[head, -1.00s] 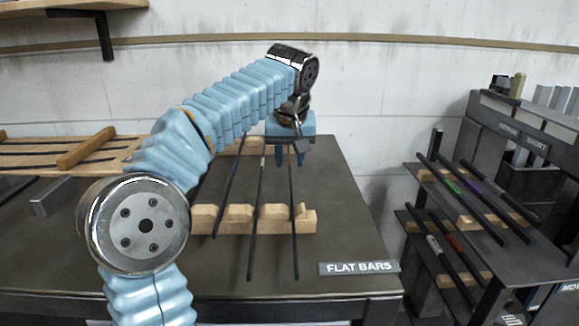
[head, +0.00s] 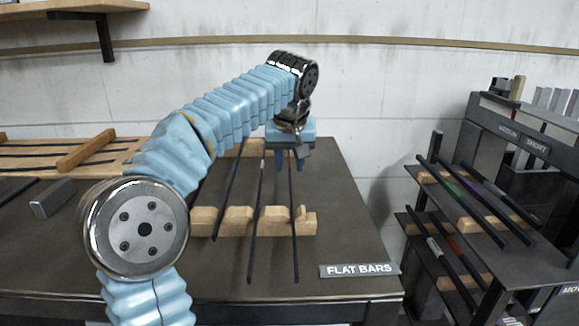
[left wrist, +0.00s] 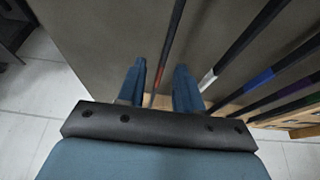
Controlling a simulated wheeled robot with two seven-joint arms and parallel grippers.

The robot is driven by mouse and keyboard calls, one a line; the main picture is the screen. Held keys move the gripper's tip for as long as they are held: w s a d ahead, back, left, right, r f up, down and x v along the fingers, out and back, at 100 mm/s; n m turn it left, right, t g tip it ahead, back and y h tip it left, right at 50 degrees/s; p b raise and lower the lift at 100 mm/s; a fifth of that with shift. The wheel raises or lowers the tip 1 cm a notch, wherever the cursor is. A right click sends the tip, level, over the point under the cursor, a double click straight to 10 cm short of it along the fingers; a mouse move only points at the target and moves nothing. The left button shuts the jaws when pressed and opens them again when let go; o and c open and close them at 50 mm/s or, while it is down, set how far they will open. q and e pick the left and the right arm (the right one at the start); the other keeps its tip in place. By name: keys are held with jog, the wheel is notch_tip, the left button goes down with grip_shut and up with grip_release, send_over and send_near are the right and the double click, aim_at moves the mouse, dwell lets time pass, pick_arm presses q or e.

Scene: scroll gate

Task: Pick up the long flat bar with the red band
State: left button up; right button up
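The long flat bar with the red band (head: 294,230) is the rightmost of the dark bars lying across wooden rests on the table. Its near end juts toward the table's front. My left gripper (head: 290,166) is over its far part, fingers pointing down, and hides part of it. In the left wrist view the two blue fingers (left wrist: 159,80) are apart, one on each side of the bar (left wrist: 173,42), with gaps visible. The red band (left wrist: 153,100) shows between them, near the palm. My right gripper is not in view.
A white-banded bar (head: 256,225) lies close to the left, then another dark bar (head: 227,195). Wooden rests (head: 270,222) support them. A "FLAT BARS" sign (head: 359,269) is at the front right. A rack (head: 485,215) with more banded bars stands at right.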

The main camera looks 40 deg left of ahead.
pick_arm(q)
grip_shut()
jog(key=shift+r, duration=0.1)
